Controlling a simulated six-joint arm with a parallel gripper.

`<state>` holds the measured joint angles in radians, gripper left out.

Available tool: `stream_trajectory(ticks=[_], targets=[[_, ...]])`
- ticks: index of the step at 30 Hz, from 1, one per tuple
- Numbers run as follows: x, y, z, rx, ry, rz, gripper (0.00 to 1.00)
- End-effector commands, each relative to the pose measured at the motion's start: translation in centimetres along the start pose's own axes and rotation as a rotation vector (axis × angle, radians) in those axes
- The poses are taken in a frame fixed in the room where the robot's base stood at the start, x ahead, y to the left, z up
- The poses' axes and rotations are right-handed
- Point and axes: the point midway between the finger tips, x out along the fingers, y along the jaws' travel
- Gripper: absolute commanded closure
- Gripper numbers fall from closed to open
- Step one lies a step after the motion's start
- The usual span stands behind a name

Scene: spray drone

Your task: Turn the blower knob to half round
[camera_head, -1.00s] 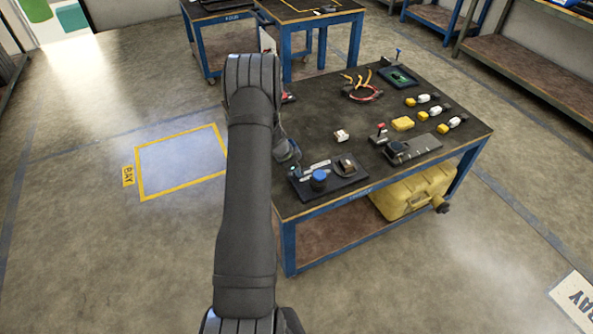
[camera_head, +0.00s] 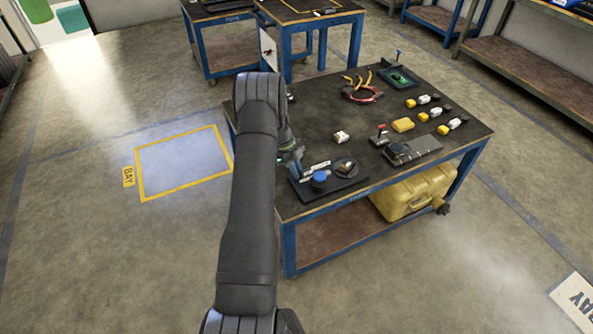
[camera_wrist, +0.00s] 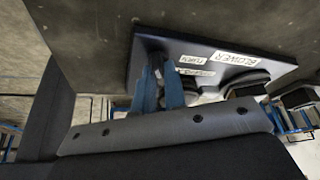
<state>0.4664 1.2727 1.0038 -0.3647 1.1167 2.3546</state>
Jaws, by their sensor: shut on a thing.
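A dark control panel (camera_head: 328,191) lies at the near edge of the workbench, with white labels on it. In the wrist view the panel (camera_wrist: 160,45) carries a label reading BLOWER (camera_wrist: 237,60). My gripper (camera_wrist: 160,80) has its two blue fingers at the panel, beside the labels. They are closed on a small dark part, the blower knob (camera_wrist: 156,62), mostly hidden between the tips. In the head view my gripper (camera_head: 297,161) is at the panel's left end, partly behind my arm; the knob's angle cannot be read.

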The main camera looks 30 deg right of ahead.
Motion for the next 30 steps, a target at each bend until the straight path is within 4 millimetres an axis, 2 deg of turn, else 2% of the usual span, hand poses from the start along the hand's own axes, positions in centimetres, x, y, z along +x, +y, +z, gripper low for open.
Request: stream_trajectory(ticks=[15,30], targets=[[0.13,-0.15,0.08,0.377,-0.002,0.159,1.00],[0.09,-0.23,0.05,0.496,-0.002,0.208,1.00]])
